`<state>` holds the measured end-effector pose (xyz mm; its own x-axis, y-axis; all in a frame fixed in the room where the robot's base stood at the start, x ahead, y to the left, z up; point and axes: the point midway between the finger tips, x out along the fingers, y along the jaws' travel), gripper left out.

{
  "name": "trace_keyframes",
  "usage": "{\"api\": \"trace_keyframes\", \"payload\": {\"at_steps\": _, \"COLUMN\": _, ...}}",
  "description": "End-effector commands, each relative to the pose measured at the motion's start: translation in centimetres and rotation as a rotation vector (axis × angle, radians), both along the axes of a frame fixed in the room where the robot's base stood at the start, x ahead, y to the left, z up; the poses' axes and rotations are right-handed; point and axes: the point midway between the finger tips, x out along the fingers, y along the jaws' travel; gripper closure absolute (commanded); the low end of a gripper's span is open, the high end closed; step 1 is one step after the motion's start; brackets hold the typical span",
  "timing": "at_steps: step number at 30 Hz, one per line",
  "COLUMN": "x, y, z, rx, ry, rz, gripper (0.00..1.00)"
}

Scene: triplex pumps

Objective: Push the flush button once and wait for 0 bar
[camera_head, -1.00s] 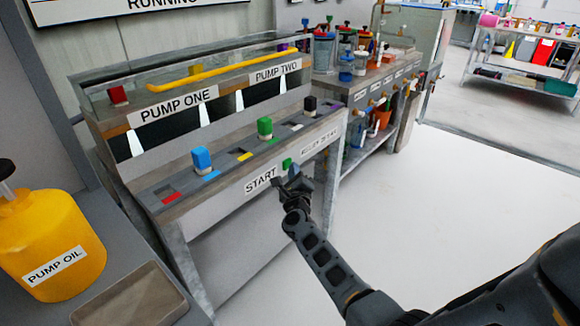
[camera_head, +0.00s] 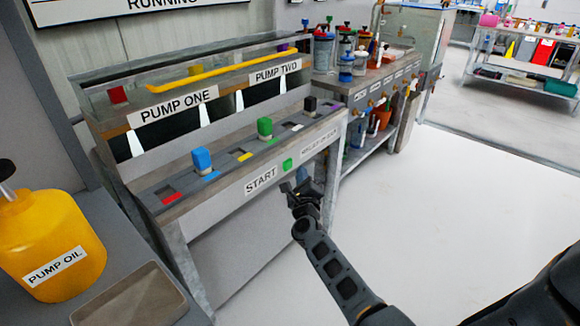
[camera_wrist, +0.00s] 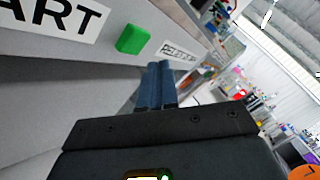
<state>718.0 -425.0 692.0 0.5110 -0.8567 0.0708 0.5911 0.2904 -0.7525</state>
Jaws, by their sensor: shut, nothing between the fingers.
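No button that I can read as flush shows. A green square button (camera_head: 287,165) sits on the front face of the pump console, between the START label (camera_head: 261,180) and a label with small, hard-to-read text (camera_head: 319,143). The green button also shows in the wrist view (camera_wrist: 132,39). My gripper (camera_head: 287,187) is in front of the console face, just below the green button. In the wrist view its blue fingers (camera_wrist: 159,70) are together and empty, right of and below the button, apparently apart from it. I see no pressure reading.
The console top carries a blue block (camera_head: 202,160), a green block (camera_head: 265,128) and a black block (camera_head: 310,104). A yellow PUMP OIL jug (camera_head: 52,245) and a shallow tray (camera_head: 130,297) are at lower left. The white floor at right is clear.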

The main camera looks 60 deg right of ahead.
Motion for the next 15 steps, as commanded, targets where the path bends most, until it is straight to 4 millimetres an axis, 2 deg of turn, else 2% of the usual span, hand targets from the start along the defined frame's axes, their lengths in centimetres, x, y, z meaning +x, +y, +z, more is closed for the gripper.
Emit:
{"api": "trace_keyframes", "payload": {"at_steps": 9, "x": -2.9, "y": 0.7, "z": -0.1, "rx": 0.000, "ry": 0.001, "rz": -0.001, "gripper": 1.00}}
{"api": "trace_keyframes", "payload": {"at_steps": 15, "x": -4.0, "y": 1.0, "z": 0.0, "rx": -0.001, "ry": 0.000, "rz": -0.001, "gripper": 1.00}}
